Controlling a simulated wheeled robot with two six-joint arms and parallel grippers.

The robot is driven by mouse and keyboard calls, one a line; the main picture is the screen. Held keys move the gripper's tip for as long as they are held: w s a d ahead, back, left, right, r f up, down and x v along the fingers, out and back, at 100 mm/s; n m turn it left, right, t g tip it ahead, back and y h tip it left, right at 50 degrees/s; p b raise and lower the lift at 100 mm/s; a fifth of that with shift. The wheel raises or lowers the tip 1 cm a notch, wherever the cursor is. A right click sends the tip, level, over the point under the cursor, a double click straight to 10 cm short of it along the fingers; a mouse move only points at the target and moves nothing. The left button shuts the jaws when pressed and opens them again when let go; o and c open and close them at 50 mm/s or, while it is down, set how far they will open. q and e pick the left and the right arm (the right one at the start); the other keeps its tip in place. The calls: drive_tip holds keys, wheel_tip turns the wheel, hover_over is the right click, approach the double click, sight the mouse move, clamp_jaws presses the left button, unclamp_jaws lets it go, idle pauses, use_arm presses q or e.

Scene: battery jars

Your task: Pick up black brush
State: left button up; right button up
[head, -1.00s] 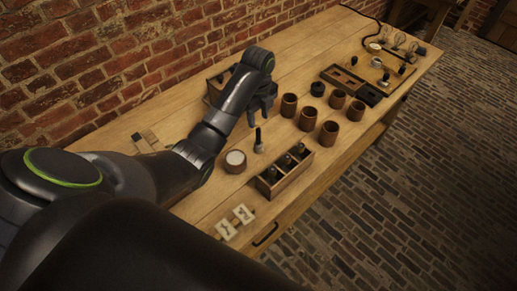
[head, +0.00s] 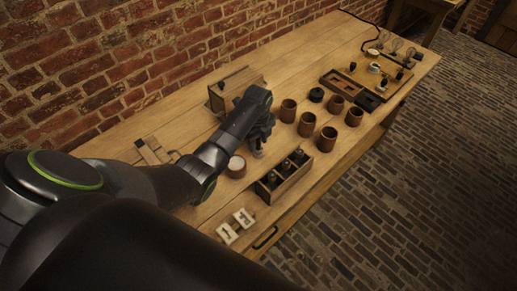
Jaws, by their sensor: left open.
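The black brush stands upright on the wooden table; only its pale lower end (head: 258,154) shows in the head view. Its dark upper part is hidden behind or between the fingers of my left gripper (head: 260,138). My left gripper points down and is open, with its fingers at the brush's upper part. I cannot tell whether they touch it. My right gripper is not in view.
A brown jar with a pale top (head: 236,167) stands close left of the brush. A wooden rack (head: 283,180) with dark pieces is in front. Several brown jars (head: 306,124) stand to the right. A wooden box (head: 236,84) is behind my arm.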

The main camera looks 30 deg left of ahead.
use_arm(q)
clamp_jaws()
drive_tip(key=shift+r, duration=0.1)
wheel_tip(320, 180, up, 10)
drive_tip(key=shift+b, duration=0.75)
